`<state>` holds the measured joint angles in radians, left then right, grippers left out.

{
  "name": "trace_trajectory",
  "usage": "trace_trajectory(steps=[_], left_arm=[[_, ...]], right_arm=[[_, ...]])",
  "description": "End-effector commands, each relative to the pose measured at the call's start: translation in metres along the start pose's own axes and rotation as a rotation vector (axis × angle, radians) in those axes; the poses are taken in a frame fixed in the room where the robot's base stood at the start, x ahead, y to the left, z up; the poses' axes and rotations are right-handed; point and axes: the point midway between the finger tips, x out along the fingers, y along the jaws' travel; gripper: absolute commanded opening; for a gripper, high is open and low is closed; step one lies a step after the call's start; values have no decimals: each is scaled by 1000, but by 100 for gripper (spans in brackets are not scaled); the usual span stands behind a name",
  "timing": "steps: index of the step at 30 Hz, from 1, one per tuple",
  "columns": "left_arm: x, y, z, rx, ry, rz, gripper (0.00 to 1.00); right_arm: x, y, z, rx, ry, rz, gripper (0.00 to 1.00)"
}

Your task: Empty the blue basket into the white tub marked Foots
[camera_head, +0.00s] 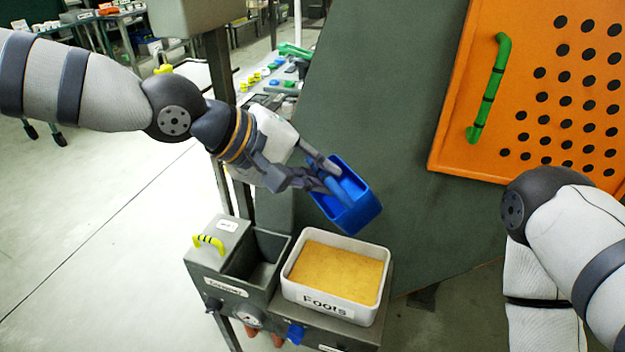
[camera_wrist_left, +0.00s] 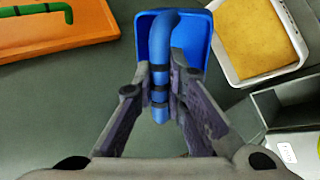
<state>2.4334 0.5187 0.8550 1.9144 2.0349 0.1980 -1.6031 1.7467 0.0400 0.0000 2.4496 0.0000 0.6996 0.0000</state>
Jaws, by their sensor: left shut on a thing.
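The blue basket (camera_head: 358,213) is in the air above the back edge of the white tub, tilted in the head view. Its inside, as far as it shows, looks blue and bare. My left gripper (camera_head: 328,182) is shut on the basket's blue handle, which shows between the fingers in the left wrist view (camera_wrist_left: 160,75). The white tub marked Foots (camera_head: 355,312) sits on the grey machine and holds a level yellow-brown mass (camera_head: 336,272). The tub also shows at the upper right of the left wrist view (camera_wrist_left: 238,80). My right gripper is out of view; only my right arm shows.
An open grey compartment (camera_head: 262,262) lies left of the tub, beside a lidded part with a yellow handle (camera_head: 208,242). An orange perforated panel (camera_head: 455,120) with a green handle (camera_head: 489,88) stands at the upper right. A grey post rises behind my left arm.

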Motion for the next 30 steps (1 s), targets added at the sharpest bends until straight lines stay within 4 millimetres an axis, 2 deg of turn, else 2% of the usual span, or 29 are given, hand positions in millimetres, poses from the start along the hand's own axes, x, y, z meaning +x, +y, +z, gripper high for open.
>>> trace_trajectory(steps=[1,6,13,18,26,30], left_arm=[[0,10,1,8,-2,-44,0],[5,32,2,13,5,-269,0],[12,48,3,11,4,-526,0],[12,52,2,9,6,-596,0],[11,53,2,10,7,-604,0],[6,46,-4,14,4,-605,0]], right_arm=[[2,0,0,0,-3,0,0],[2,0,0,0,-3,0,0],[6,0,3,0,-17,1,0],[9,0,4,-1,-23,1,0],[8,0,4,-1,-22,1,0],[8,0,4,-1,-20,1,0]])
